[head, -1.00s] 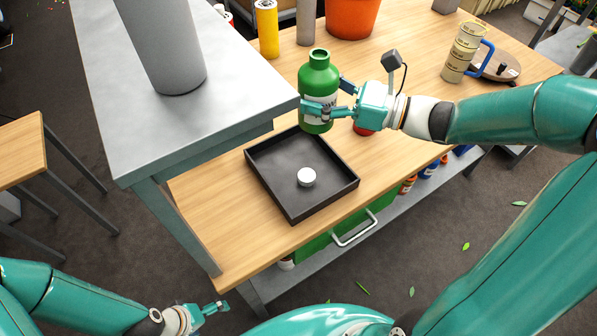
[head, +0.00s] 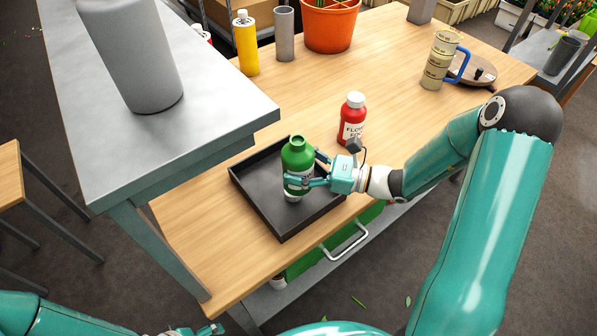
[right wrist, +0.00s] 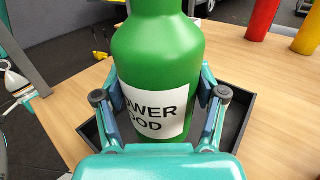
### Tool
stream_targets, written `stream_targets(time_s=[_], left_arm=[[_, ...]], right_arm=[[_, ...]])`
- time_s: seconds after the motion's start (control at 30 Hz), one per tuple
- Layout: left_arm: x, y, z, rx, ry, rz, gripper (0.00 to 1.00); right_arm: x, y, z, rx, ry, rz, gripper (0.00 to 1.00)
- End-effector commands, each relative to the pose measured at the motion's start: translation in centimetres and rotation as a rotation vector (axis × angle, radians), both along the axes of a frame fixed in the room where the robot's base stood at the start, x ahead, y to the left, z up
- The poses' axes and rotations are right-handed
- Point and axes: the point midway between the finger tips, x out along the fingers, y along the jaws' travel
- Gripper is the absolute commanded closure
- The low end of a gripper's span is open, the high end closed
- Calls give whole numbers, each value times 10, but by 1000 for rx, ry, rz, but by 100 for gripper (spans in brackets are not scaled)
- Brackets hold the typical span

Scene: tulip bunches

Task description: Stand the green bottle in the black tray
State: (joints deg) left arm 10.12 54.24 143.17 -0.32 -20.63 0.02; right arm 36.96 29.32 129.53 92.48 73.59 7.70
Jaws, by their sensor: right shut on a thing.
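The green bottle (head: 297,158) is upright, open-necked, with a white label; it also fills the middle of the right wrist view (right wrist: 158,55). My right gripper (head: 303,174) is shut on it, with fingers on both sides of its body in the right wrist view (right wrist: 160,105). The bottle is over the inside of the black tray (head: 255,208); whether its base touches the floor is hidden. A small white piece (head: 293,198) shows at the bottle's foot, mostly covered. My left gripper (head: 211,329) is barely in view at the bottom edge, so its jaws cannot be judged.
A red bottle (head: 352,120) with a white cap stands behind the tray on the wooden table (head: 400,115). A grey metal bench (head: 80,90) rises at the left. A yellow bottle (head: 245,45), grey cylinder (head: 285,35), orange pot (head: 330,28) and mug (head: 438,62) stand farther back.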

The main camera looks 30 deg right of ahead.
Motion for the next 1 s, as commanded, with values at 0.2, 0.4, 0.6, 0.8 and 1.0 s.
stream_targets(time_s=[0.2,0.4,0.6,0.8,1.0], left_arm=[[0,0,-1,0,0,0,4],[0,0,-1,0,0,0,4],[0,0,-4,0,0,0,4],[0,0,-3,0,0,0,4],[0,0,-3,0,0,0,4]], right_arm=[[0,0,-26,2,1,1,71],[0,0,-27,1,-1,1,71],[0,0,-29,1,1,1,25],[0,0,-29,1,1,1,5],[0,0,-29,1,1,1,5]])
